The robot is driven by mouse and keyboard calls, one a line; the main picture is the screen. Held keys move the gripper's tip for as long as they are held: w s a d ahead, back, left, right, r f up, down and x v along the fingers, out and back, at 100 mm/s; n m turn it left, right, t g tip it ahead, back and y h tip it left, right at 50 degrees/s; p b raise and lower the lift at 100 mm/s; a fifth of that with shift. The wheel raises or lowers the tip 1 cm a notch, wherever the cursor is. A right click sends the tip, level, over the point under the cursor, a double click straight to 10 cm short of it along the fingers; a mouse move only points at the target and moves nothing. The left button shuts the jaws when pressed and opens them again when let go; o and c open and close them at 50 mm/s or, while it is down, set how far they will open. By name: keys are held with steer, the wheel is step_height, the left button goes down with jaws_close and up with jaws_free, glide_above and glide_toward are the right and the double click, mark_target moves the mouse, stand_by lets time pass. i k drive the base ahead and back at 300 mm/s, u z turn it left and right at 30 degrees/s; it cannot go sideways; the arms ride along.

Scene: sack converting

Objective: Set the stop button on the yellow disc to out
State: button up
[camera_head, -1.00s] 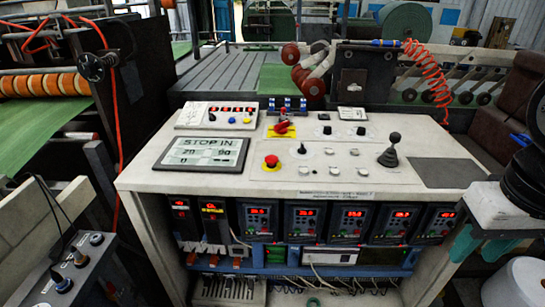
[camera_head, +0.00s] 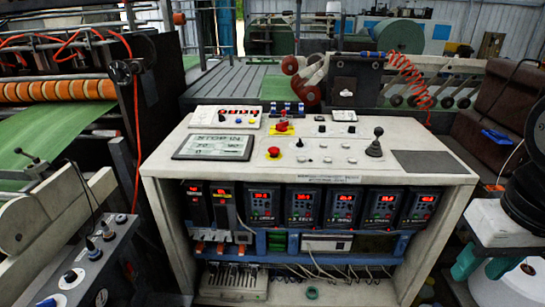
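Another red control (camera_head: 283,126) sits behind the button on a yellow plate. My gripper is not recognisable in the view.
The pale console (camera_head: 420,179) also bears a black joystick (camera_head: 375,146) and small knobs. Lit red-digit controllers (camera_head: 303,206) fill its front. A grey control box (camera_head: 62,262) stands at front left. A white-and-black unit (camera_head: 492,222) with teal parts is close at right.

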mark_target(274, 150)
steer(key=u, duration=0.4)
steer(key=i, duration=1.1)
steer(key=z, duration=0.35)
